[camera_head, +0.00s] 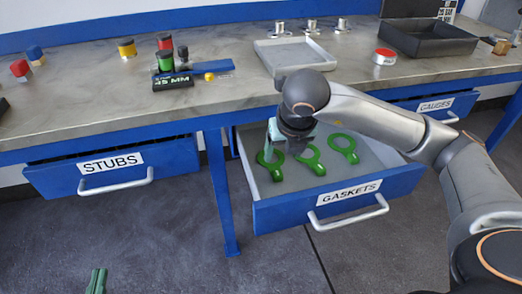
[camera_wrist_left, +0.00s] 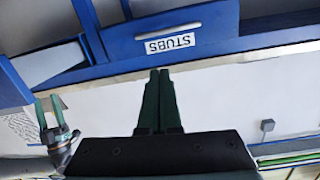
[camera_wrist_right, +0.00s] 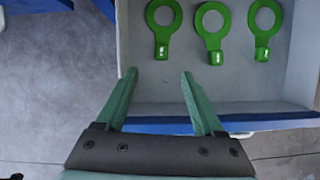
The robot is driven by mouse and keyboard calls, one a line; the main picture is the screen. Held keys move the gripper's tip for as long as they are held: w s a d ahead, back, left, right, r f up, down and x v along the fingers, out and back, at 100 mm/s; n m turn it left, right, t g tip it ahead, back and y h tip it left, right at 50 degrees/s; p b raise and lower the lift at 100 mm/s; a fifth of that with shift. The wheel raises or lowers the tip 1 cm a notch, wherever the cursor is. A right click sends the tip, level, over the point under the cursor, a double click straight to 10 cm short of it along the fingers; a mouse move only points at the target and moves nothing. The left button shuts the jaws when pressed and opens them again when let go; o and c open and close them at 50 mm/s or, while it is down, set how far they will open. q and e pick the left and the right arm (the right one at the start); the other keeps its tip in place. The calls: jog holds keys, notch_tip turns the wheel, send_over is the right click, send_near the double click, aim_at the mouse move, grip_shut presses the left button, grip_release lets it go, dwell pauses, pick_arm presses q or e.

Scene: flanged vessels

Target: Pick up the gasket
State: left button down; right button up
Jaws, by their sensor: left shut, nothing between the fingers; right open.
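Three green ring gaskets with tabs lie flat in the open GASKETS drawer (camera_head: 273,219): a left one (camera_head: 277,173), a middle one (camera_head: 317,168) and a right one (camera_head: 353,157). The right wrist view shows the left gasket (camera_wrist_right: 162,50), middle gasket (camera_wrist_right: 215,57) and right gasket (camera_wrist_right: 262,53). My right gripper (camera_head: 275,145) is over the drawer's left part, partly covering the left gasket. It is open and empty; its fingertips (camera_wrist_right: 158,73) appear just below the left gasket's tab in the right wrist view. My left gripper (camera_head: 97,281) is shut and empty, low at bottom left; its closed fingers show in its own view (camera_wrist_left: 159,72).
A STUBS drawer (camera_head: 110,168) is at left and a GAUGES drawer (camera_head: 434,106) at right. On the bench (camera_head: 110,97) are a grey tray (camera_head: 277,69), a dark tray (camera_head: 428,38) and several coloured cylinders. The drawer's walls surround the gaskets. The floor at front is clear.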

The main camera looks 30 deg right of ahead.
jog(key=b, duration=0.2)
send_over(277, 170)
jog(key=s+a, duration=0.1)
jog(key=s, duration=0.2)
jog(key=f, duration=0.6)
jog(key=shift+w+a+f, duration=0.1)
jog(key=shift+a+f, duration=0.05)
jog(key=shift+a, duration=0.05)
jog(key=x, duration=0.5)
jog(key=shift+w+d+f+b, duration=0.2)
jog(key=shift+d+f+b, duration=0.05)
jog(key=shift+b, duration=0.15)
pick_arm(q)
notch_tip(277, 170, up, 15)
jog(key=s+d+m+t+h, duration=0.1)
jog(key=s+m+t+h, duration=0.1)
jog(key=m+t+h, duration=0.2)
jog(key=shift+s+t+h, duration=0.2)
jog(key=shift+t+h, duration=0.4)
jog(key=shift+h, duration=0.1)
jog(key=shift+d, duration=0.1)
pick_arm(e)
jog(key=shift+c, duration=0.3)
grip_shut()
